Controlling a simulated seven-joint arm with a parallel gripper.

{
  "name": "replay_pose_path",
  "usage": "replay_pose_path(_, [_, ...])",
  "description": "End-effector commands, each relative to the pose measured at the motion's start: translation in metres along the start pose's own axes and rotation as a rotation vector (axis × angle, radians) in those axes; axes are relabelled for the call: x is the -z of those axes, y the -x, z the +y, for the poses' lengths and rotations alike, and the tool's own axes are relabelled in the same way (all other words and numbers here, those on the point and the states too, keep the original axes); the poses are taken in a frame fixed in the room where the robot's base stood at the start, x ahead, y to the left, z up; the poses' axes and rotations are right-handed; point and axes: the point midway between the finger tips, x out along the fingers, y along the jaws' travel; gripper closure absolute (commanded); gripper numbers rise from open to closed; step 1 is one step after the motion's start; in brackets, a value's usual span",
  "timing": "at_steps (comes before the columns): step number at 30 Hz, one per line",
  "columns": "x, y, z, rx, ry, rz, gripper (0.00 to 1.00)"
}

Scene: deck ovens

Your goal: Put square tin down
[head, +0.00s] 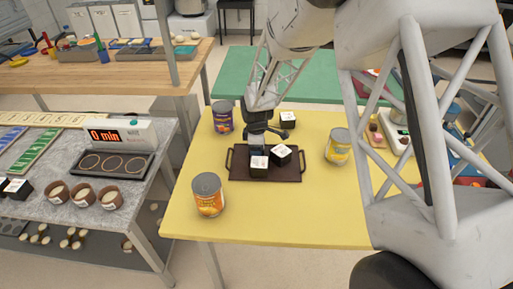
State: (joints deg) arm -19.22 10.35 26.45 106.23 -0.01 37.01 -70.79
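A brown tray (238,168) with side handles lies on the yellow table (290,220). Two black square tins with white marked tops are at the tray: one (259,172) at its middle and one (281,156) turned at an angle just behind and to the right. A third square tin (288,120) stands on the table behind the tray. My gripper (257,152) points down, its tip right at the back of the middle tin. The fingers are dark and small, and I cannot make out whether they grip that tin. Whether the tin touches the tray is also unclear.
The table's front is clear.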

Motion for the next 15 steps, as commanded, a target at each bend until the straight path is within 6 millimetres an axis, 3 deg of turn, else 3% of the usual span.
replay_pose_path(4, [0.0000,0.0002,0.0001,0.000,0.000,0.000,0.11])
replay_pose_path(15, [0.0001,0.0041,0.0004,-0.002,0.000,0.001,0.11])
